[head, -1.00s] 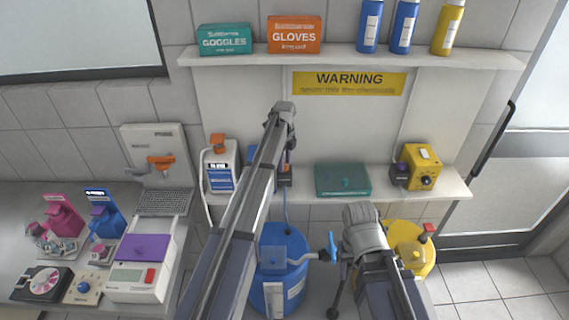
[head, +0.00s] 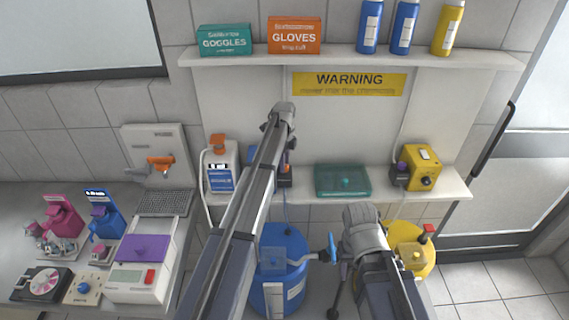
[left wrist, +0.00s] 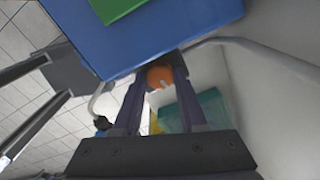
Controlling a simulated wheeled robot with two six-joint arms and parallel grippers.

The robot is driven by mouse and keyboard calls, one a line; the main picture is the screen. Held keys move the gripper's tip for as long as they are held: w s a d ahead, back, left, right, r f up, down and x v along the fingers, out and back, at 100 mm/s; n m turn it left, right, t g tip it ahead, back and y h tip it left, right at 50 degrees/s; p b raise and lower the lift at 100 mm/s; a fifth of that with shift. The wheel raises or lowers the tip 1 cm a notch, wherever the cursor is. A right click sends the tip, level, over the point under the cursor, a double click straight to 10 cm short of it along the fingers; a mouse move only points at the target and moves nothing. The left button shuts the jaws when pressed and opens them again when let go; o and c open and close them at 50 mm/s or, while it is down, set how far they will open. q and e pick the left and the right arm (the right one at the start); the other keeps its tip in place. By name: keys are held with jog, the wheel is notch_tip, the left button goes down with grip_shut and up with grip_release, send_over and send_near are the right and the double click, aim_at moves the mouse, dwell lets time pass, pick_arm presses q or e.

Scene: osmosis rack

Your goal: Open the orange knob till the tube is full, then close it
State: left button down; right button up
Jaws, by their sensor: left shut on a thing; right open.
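My left gripper (left wrist: 152,80) is shut on the orange knob (left wrist: 160,77), which shows between its fingers in the left wrist view. The knob sits beside the large blue body of a device (left wrist: 150,35) with a green patch. My right gripper (head: 334,312) is low beside the barrel, mostly hidden by my right arm.
A teal box (head: 342,180) and a yellow device (head: 423,168) share the lower shelf (head: 385,190). The blue barrel carries a pipe with a blue handle (head: 332,246). A yellow barrel (head: 425,262) stands right.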

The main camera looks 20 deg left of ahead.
pick_arm(q)
jog(key=n, duration=1)
jog(key=shift+n, duration=0.4)
dwell(0.4)
jog(key=c, duration=0.7)
grip_release()
jog(key=shift+c, duration=0.2)
notch_tip(320, 180, up, 8)
jog(key=p, duration=0.8)
